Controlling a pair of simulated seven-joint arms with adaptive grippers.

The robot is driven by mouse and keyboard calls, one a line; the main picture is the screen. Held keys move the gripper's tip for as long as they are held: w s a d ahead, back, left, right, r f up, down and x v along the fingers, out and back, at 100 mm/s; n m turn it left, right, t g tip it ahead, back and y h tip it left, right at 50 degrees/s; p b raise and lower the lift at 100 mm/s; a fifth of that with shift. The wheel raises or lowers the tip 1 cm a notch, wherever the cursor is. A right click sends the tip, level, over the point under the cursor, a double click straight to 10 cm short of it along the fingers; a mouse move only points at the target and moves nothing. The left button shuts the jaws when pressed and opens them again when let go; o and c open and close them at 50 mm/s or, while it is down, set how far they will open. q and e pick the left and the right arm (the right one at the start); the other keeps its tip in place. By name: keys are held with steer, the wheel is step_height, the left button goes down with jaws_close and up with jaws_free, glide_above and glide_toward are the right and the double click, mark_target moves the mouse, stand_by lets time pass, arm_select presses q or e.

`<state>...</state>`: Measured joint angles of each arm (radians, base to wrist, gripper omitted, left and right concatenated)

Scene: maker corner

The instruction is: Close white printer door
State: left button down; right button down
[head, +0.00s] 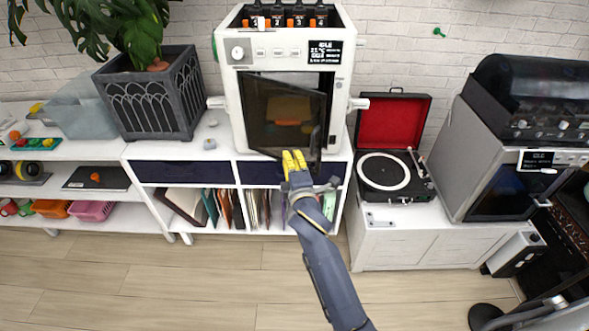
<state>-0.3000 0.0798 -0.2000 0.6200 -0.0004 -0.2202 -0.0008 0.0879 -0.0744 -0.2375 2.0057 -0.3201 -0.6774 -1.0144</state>
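The white printer (238,110) stands on the white shelf unit against the brick wall. Its dark, see-through door (262,110) is ajar, with the left edge at the printer's frame and the right edge swung out toward me. An orange shape shows dimly behind the door. My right gripper (294,160) has yellow fingertips close together, with nothing seen between them. It is in front of the door's lower part, near its bottom edge; I cannot tell whether it touches. My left gripper is not in view.
A turntable (384,172) with a raised red lid stands to the right of the printer. A planter (150,98) stands to the left. A grey machine (455,150) is farther right. The wooden floor (180,285) in front is clear.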

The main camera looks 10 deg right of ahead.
steer(key=shift+w+d, duration=0.65)
steer(key=shift+d, duration=0.35)
steer(key=shift+w+d, duration=0.6)
steer(key=shift+d, duration=0.35)
